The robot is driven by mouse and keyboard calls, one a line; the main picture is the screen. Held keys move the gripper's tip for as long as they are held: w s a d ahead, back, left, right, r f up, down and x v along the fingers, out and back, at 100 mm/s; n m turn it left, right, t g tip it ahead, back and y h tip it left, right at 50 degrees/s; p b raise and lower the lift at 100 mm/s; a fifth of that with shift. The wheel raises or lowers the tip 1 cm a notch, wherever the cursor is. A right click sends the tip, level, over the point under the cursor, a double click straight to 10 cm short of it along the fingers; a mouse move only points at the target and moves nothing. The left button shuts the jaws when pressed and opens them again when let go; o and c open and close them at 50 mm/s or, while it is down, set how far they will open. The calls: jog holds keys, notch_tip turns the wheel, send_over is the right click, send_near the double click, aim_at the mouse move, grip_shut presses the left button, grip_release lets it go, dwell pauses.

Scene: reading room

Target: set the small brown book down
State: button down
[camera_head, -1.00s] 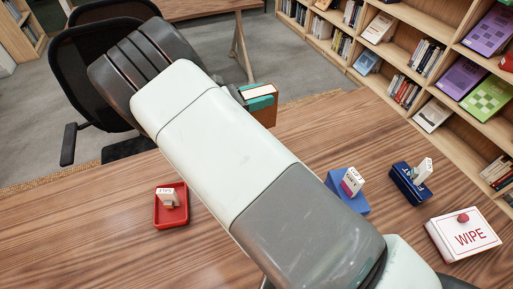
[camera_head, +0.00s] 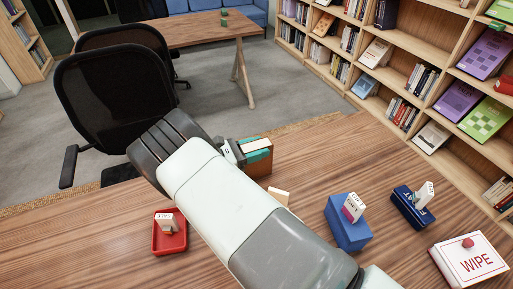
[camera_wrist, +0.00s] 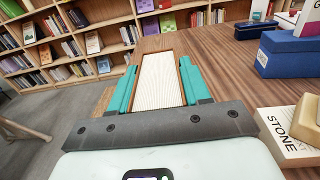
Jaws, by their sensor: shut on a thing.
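The small brown book (camera_head: 259,161) is in my gripper (camera_head: 245,152) near the far edge of the wooden table (camera_head: 310,165). In the wrist view the book's pale page edges (camera_wrist: 160,78) show between two teal finger pads, one on each side, and my gripper (camera_wrist: 160,85) is shut on it. The book stands upright in the head view. Whether its bottom edge touches the table I cannot tell. My arm covers part of the table below it.
A red tray (camera_head: 156,243) with a stamp is at left. A blue box (camera_head: 346,232), a navy stamp holder (camera_head: 408,209) and a WIPE box (camera_head: 445,262) are at right. A book marked STONE (camera_wrist: 282,140) lies beside my gripper. Chairs and shelves stand beyond the table.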

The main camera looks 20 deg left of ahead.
jog(key=c, duration=0.5)
grip_release()
jog(key=shift+f, duration=0.1)
jog(key=shift+r, duration=0.2)
jog(key=v, duration=1.2)
